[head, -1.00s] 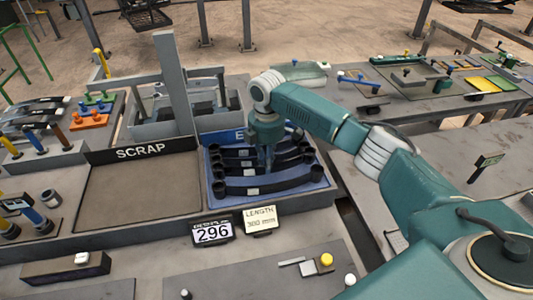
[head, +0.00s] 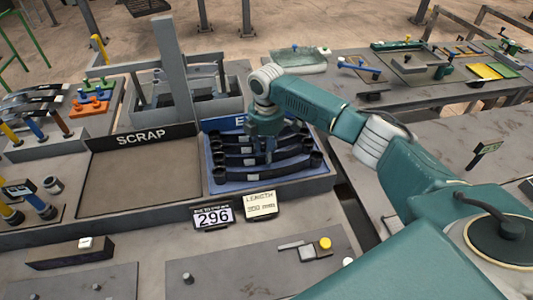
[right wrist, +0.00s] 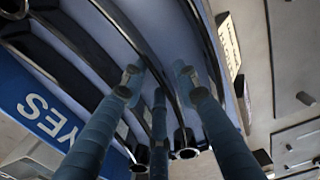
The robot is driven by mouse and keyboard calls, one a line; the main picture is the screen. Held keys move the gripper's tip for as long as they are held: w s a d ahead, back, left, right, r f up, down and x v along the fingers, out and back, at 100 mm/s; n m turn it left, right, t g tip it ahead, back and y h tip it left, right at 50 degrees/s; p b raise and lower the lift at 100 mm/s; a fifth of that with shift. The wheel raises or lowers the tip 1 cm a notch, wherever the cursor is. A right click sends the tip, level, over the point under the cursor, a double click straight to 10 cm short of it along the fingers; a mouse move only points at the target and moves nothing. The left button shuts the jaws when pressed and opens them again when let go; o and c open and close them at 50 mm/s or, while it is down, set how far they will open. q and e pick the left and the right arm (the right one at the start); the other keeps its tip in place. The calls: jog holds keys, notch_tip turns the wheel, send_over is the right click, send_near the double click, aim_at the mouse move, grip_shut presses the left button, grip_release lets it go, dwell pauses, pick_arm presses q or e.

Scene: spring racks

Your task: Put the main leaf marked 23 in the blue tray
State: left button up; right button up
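The blue tray (head: 326,180) stands right of the scrap bay and holds several curved black leaves, lying side by side. The nearest leaf (head: 290,171) has a pale label; no number on the leaves is readable, so I cannot tell which is 23. My right gripper (head: 266,153) points down over the middle of the tray, among the leaves. In the right wrist view, its three fingers (right wrist: 158,85) reach down with tips apart, blue tray and dark leaf edges between and behind them. No leaf is clearly clamped; finger contact is unclear. My left gripper is out of view.
The empty scrap bay (head: 140,185) lies left of the tray. In front stand a display reading 296 (head: 212,217) and a length sign (head: 261,205). A grey upright post (head: 173,70) and a grey rack (head: 215,100) stand behind. Side tables with tools lie right.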

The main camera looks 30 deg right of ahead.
notch_tip(320, 180, up, 12)
jog(key=b, duration=0.3)
dwell(0.6)
